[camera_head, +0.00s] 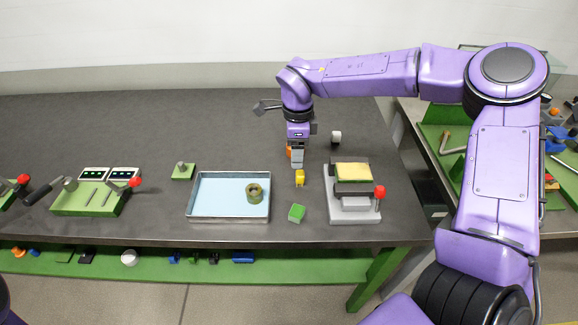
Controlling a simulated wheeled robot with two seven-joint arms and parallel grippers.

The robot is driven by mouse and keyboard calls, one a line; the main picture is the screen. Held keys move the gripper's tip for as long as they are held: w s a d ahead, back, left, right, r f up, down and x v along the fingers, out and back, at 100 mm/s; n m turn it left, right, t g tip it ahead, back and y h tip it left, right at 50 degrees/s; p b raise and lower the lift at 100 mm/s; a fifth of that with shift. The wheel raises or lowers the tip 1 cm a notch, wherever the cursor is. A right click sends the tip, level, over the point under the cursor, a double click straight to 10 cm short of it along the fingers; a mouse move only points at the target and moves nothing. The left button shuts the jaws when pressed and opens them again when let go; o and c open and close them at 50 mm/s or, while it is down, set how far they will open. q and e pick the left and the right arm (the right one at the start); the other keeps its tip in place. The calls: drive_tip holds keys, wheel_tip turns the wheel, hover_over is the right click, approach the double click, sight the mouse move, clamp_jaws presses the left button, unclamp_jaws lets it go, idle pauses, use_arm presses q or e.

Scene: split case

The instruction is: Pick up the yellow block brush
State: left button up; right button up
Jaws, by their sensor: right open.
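A small yellow piece (300,177), which looks like the yellow block brush, stands on the dark table between the tray and the press-like device. My right gripper (297,163) points down just above and behind it, at its upper end in the picture. The gripper is open. Its fingertips are small here, and I cannot tell whether they touch the yellow piece. My left gripper is not in view.
A blue-bottomed metal tray (226,209) holds a dark olive ring (254,192). A green block (297,213) lies nearby. A grey press-like device (353,210) with a yellow top stands right. A white cylinder (336,137) is behind. Green fixtures (86,203) stand left; the back table is clear.

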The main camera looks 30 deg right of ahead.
sight(302, 173)
drive_tip(key=f, duration=0.1)
drive_tip(key=s+f, duration=0.1)
drive_tip(key=s+f+p, duration=0.1)
drive_tip(key=f, duration=0.1)
drive_tip(key=shift+s+d, duration=0.2)
drive_tip(key=shift+d, duration=0.05)
drive_tip(key=f, duration=0.1)
drive_tip(key=w+f, duration=0.1)
drive_tip(key=f, duration=0.1)
drive_tip(key=f+p, duration=0.1)
drive_tip(key=f, duration=0.1)
drive_tip(key=shift+w+d, duration=0.2)
drive_tip(key=shift+d, duration=0.1)
drive_tip(key=shift+s, duration=0.1)
drive_tip(key=shift+s+r, duration=0.1)
drive_tip(key=shift+s, duration=0.15)
drive_tip(key=shift+c, duration=0.6)
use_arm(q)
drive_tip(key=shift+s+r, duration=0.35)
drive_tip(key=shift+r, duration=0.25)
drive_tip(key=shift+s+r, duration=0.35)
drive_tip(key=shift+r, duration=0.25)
use_arm(e)
drive_tip(key=shift+w, duration=0.1)
drive_tip(key=c, duration=1)
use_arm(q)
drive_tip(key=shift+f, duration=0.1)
